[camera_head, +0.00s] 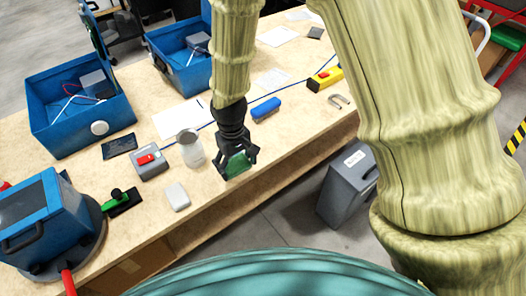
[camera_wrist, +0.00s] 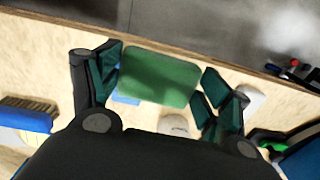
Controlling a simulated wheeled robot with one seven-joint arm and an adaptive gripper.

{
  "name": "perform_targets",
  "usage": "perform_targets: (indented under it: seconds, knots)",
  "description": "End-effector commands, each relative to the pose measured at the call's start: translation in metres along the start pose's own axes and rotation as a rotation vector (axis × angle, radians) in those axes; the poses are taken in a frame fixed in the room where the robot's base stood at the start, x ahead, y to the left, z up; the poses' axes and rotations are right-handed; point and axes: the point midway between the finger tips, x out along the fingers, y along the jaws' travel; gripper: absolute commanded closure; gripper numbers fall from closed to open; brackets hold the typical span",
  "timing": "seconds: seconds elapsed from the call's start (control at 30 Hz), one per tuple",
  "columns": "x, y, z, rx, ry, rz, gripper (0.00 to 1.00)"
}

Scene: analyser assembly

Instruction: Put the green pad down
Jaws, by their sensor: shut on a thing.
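A green pad (camera_wrist: 160,76) is held between the two fingers of my gripper (camera_wrist: 163,82), which is shut on it. In the head view the pad (camera_head: 238,164) hangs at the lower end of my gripper (camera_head: 236,160), over the front part of the wooden table (camera_head: 290,150). The fingers hide part of the pad there. In the wrist view the tabletop shows around and below the pad. I cannot tell whether the pad touches the table.
A glass jar (camera_head: 190,148), a white block (camera_head: 177,196) and a grey box with a red switch (camera_head: 150,162) stand left of my gripper. A blue brush (camera_head: 265,108) lies to the right. Open blue cases (camera_head: 85,130) are at the back left. The table's front edge is close.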

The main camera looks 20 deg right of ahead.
Motion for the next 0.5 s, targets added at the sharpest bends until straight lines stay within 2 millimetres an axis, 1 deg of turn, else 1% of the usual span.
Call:
perform_targets:
  seconds: [0.03,0.07,0.17,0.5]
  knots:
    - [0.005,-0.005,0.001,-0.017,-0.001,0.0,0.52]
    - [0.006,-0.006,0.001,-0.024,-0.001,-0.001,0.52]
    - [0.005,0.001,-0.002,-0.032,0.0,-0.003,0.52]
    - [0.011,0.065,-0.025,-0.027,-0.001,-0.004,0.52]
